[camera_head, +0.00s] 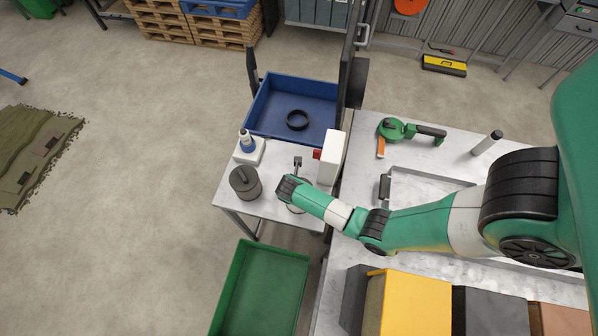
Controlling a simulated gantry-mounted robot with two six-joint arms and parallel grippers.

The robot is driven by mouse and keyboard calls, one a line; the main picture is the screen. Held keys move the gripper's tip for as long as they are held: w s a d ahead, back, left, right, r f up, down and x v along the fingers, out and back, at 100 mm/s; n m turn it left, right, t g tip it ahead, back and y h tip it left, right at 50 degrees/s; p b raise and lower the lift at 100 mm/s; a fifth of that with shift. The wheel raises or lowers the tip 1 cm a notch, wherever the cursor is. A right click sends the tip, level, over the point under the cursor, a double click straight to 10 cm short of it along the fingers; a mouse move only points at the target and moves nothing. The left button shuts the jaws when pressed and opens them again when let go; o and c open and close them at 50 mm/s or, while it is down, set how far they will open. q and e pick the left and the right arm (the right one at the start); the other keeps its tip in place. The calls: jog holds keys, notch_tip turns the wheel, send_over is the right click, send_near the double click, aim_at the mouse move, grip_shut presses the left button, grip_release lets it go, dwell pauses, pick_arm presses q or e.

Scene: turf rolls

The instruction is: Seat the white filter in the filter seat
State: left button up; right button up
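My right arm comes in from the right and its wrist (290,190) is over the small grey table. The fingers are hidden under the wrist, so I cannot see whether they are open or hold anything. A pale round part (297,209) shows partly beneath the wrist; I cannot tell whether it is the filter seat or the white filter. No other thing is clearly recognisable as the white filter. A white upright block (332,158) with a red piece stands at the table's right edge. My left gripper is not in view.
A blue bin (262,103) holding a black ring (297,120) is behind. A green bin (235,262) is in front. A green tool (396,129) lies on the right bench.

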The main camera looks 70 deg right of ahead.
jog(key=shift+c, duration=0.2)
grip_shut()
dwell(1.1)
